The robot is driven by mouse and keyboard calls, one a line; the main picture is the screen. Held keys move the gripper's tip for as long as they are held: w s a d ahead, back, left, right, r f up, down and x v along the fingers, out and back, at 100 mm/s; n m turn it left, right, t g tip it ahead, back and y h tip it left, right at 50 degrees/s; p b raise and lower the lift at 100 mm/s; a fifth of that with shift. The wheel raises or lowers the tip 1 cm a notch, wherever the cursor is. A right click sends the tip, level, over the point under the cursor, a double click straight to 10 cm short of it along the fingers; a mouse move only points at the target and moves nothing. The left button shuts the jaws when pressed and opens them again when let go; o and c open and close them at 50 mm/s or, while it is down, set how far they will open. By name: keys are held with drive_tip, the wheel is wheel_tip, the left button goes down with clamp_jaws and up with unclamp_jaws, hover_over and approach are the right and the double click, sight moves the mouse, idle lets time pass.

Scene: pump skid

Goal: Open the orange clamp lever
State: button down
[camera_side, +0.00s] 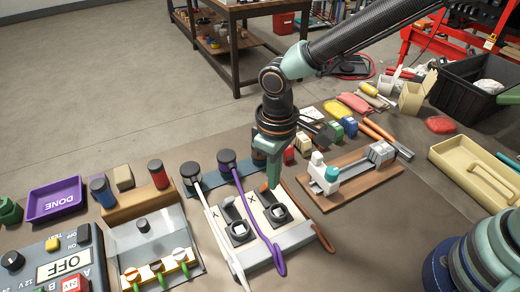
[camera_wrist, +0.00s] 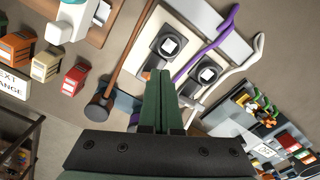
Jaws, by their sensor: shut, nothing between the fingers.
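The clamp lever that looks brownish orange (camera_side: 318,230) lies along the right side of a pale block with two dark square clamps (camera_side: 240,230). Its dark pivot end is mostly hidden behind my gripper in the side view. In the wrist view the lever (camera_wrist: 125,68) runs from a round brown end at lower left up to the top edge, left of my fingers. My gripper (camera_side: 273,186) points down beside the block's far right corner, close to the lever. In the wrist view my gripper (camera_wrist: 158,76) is shut and empty. I cannot tell whether it touches the lever.
A purple lever (camera_side: 250,212) and a white lever (camera_side: 216,228) lie to the left, across and beside the block. A wooden board with a white vise-like fixture (camera_side: 325,175) stands to the right. A control box (camera_side: 52,265) is at front left.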

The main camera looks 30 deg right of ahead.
drive_tip(key=shift+f, duration=0.1)
idle(0.3)
drive_tip(key=shift+s+d+f, duration=0.1)
drive_tip(key=shift+f, duration=1.4)
drive_tip(key=shift+w, duration=0.25)
drive_tip(key=shift+w+d, duration=0.1)
drive_tip(key=shift+w, duration=2.75)
drive_tip(key=shift+s+r, duration=0.2)
drive_tip(key=shift+r, duration=0.5)
drive_tip(key=shift+s+r, duration=0.15)
drive_tip(key=shift+r, duration=0.55)
drive_tip(key=shift+a+r, duration=0.2)
drive_tip(key=shift+r, duration=1.5)
drive_tip(key=shift+r, duration=0.1)
